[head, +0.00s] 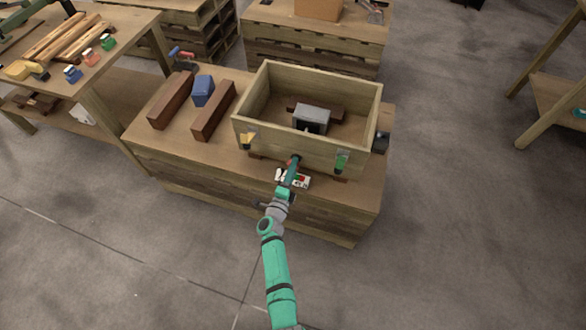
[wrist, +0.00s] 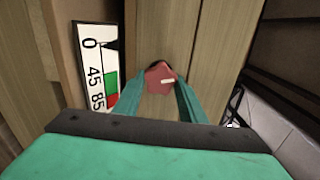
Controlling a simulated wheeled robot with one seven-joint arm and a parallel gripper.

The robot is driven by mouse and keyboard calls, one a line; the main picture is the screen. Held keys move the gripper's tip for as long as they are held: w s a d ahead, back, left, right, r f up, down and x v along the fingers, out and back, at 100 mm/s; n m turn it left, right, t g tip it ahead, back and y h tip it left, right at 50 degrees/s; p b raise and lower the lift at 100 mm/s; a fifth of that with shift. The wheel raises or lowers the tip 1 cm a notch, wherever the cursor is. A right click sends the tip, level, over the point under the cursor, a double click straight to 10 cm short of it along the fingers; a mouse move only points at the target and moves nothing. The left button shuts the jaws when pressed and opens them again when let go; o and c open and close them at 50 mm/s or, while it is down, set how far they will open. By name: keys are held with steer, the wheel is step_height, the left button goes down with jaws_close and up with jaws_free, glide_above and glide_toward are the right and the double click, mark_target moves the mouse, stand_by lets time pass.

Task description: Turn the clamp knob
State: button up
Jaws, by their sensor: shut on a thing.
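The clamp knob is a small red, many-sided knob (wrist: 160,75) with a pale mark across its face, in the middle of the wrist view. My gripper (wrist: 162,90) has its two teal fingers on either side of the knob and is shut on it. In the head view my gripper (head: 292,165) reaches the front of the wooden box, and the knob is hard to make out there.
The open wooden box (head: 365,105) holds a grey block (head: 311,119). A yellow piece (head: 247,140) and a green piece (head: 341,160) sit on its front wall. Dark wooden bars (head: 213,110) and a blue block (head: 203,90) lie left of it. The floor in front is clear.

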steer(key=shift+s, duration=0.1)
steer(key=o, duration=1.1)
steer(key=shift+c, duration=0.2)
steer(key=v, duration=1)
steer(key=shift+s, duration=0.35)
steer(key=shift+a, duration=0.1)
